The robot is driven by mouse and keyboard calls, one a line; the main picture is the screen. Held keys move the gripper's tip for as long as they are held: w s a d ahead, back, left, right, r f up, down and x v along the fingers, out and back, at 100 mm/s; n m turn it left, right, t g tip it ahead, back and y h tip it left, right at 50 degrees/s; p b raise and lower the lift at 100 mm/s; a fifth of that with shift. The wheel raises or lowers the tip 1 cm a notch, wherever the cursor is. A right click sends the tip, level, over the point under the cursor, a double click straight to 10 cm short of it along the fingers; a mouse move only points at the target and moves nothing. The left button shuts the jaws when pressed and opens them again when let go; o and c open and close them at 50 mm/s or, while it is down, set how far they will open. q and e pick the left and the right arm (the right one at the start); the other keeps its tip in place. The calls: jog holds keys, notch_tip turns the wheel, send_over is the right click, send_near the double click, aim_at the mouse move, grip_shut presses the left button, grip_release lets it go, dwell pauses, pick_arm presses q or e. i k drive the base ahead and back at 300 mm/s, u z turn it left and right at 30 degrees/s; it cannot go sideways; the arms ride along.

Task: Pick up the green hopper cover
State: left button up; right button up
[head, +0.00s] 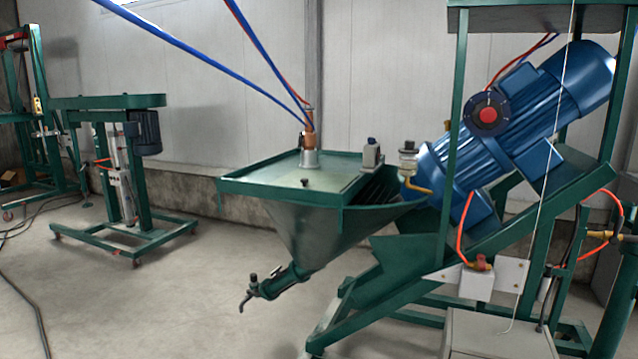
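The green hopper cover (262,180) is a flat, shiny panel with a raised rim, lying on top of the green funnel-shaped hopper (320,230) in the middle of the head view. A small dark knob (305,182) stands on it. A metal fitting (309,160) with a copper-coloured top and blue hoses is at its back edge, and a small grey block (372,153) is at its right. Neither of my grippers shows in the head view.
A big blue motor (530,105) sits tilted on the green frame (450,215) to the right. A spout (268,286) juts from the hopper's bottom. Another green machine (108,102) stands at the left. Open concrete floor (190,290) lies at front left. Blue hoses (258,50) cross overhead.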

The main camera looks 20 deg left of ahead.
aim_at(332, 181)
jog(key=u, duration=0.3)
jog(key=i, duration=0.85)
jog(key=u, duration=0.5)
